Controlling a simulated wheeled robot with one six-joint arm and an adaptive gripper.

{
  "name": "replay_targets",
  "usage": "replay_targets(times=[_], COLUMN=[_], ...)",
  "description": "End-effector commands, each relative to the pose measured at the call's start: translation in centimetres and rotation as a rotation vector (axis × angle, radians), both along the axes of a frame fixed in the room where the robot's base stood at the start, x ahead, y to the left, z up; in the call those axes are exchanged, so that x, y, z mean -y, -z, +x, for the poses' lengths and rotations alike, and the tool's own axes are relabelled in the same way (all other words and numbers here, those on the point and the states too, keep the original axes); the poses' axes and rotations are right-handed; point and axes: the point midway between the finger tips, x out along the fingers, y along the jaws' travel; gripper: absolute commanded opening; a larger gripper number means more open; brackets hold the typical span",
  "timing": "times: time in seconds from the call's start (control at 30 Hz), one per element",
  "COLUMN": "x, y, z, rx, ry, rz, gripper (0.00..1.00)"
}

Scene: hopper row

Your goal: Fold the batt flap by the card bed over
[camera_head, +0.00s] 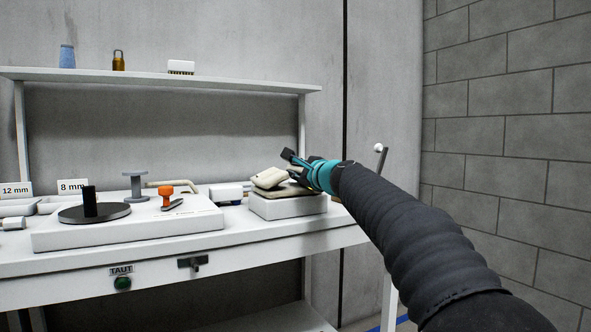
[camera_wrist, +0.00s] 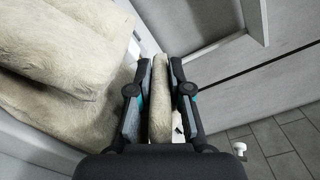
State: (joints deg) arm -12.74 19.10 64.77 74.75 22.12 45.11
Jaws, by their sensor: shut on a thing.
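The batt (camera_head: 285,193) is a cream, fibrous pad lying on the white card bed (camera_head: 287,209) at the right end of the bench. A thicker folded part shows on its left side. In the wrist view the batt (camera_wrist: 70,50) fills the upper left with rounded, overlapping layers. My gripper (camera_head: 290,163) is at the right side of the batt. In the wrist view my gripper (camera_wrist: 160,90) is shut on the batt flap (camera_wrist: 160,115), a cream strip standing edge-on between the two fingers. My arm hides part of the bed's right side in the head view.
Left of the bed are a white box (camera_head: 226,193), an orange knob (camera_head: 166,190), a grey spool (camera_head: 135,184) and a dark disc (camera_head: 94,212) with a post. A shelf (camera_head: 200,82) runs above. A lever with a white ball (camera_head: 378,148) stands beyond my arm.

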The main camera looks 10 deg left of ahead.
Motion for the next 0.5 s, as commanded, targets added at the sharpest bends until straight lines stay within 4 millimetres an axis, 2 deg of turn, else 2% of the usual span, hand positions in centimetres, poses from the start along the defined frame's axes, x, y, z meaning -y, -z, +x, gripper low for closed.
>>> replay_targets(times=[0.13, 0.5], x=[0.5, 1.5], y=[-0.9, -1.8], z=[0.3, 1.0], rx=[-0.060, -0.197], ry=[0.002, 0.002], rz=[0.087, 0.289], gripper=[0.00, 0.00])
